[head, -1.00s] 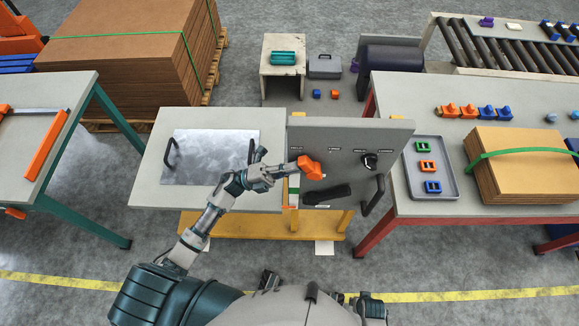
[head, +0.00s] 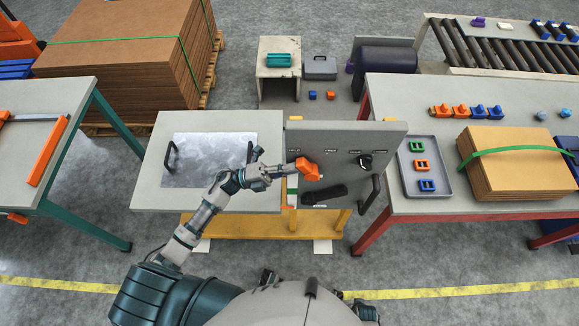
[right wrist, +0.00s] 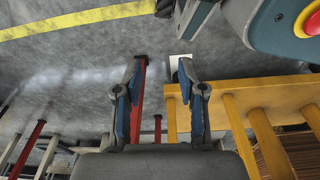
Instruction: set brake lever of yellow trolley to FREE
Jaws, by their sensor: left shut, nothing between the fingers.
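The yellow trolley (head: 255,227) carries a grey panel (head: 340,139) with small labels too small to read. On the panel are an orange handle (head: 309,169), a black lever (head: 325,195) lying nearly level and a black knob (head: 365,162). I cannot tell which one is the brake lever. My left gripper (head: 288,168) is shut and empty, with its tip at the left side of the orange handle; I cannot tell whether they touch. My right gripper (right wrist: 161,80) is open and empty in the right wrist view, pointing at the floor beside yellow legs (right wrist: 205,92).
A pale tabletop with a metal plate (head: 208,150) lies left of the panel. A red-legged table (head: 412,205) stands close on the right, with a tray (head: 443,182) and cardboard stack (head: 515,165). A black bar handle (head: 370,195) sticks out at the panel's right edge.

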